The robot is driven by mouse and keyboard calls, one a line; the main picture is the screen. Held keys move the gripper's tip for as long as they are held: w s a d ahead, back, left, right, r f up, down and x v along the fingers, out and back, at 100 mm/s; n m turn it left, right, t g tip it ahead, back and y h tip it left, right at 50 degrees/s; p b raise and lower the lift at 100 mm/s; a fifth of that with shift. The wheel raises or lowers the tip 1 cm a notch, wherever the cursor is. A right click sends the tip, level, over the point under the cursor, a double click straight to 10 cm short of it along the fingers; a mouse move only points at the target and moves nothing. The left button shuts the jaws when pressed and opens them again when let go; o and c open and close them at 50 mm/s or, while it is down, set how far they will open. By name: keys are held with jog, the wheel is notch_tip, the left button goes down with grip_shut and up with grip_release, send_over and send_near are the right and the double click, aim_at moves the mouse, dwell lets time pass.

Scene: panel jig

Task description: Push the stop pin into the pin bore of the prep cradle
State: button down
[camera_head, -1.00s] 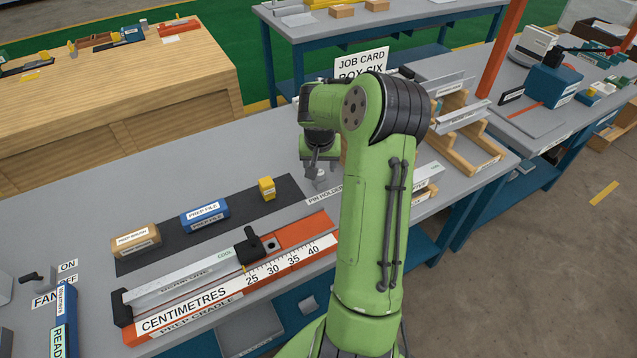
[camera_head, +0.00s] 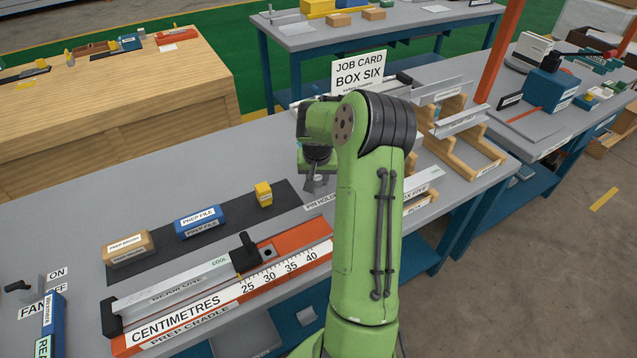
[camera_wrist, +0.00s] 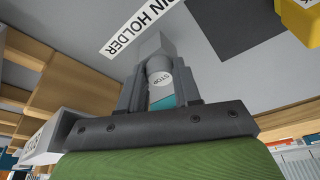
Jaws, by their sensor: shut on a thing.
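The stop pin (camera_wrist: 160,78), a pale cylinder with a STOP label and a teal band, sits between the fingers in the wrist view. My gripper (camera_wrist: 158,75) is shut on it. In the head view my gripper (camera_head: 312,186) is low over the table by the PIN HOLDER label (camera_head: 321,202), and the pin is hidden there. A grey block (camera_wrist: 153,46) shows just beyond the pin; I cannot tell whether the pin is still seated in it. The orange prep cradle (camera_head: 290,240) lies in front, left of my arm, with a dark round bore (camera_head: 268,252) right of its black clamp (camera_head: 245,253).
Beam one (camera_head: 175,288) lies in the cradle. A dark mat (camera_head: 225,240) behind holds the prep brush (camera_head: 128,247), blue prep file (camera_head: 200,220) and a yellow block (camera_head: 264,194). Box five (camera_head: 415,200) and wooden racks (camera_head: 465,150) stand right of my arm.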

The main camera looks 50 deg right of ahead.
aim_at(318, 179)
jog(key=shift+r+p, duration=0.55)
jog(key=shift+r, duration=0.2)
jog(key=shift+r+p, duration=1.3)
jog(key=shift+r, duration=0.45)
jog(key=shift+f, duration=0.1)
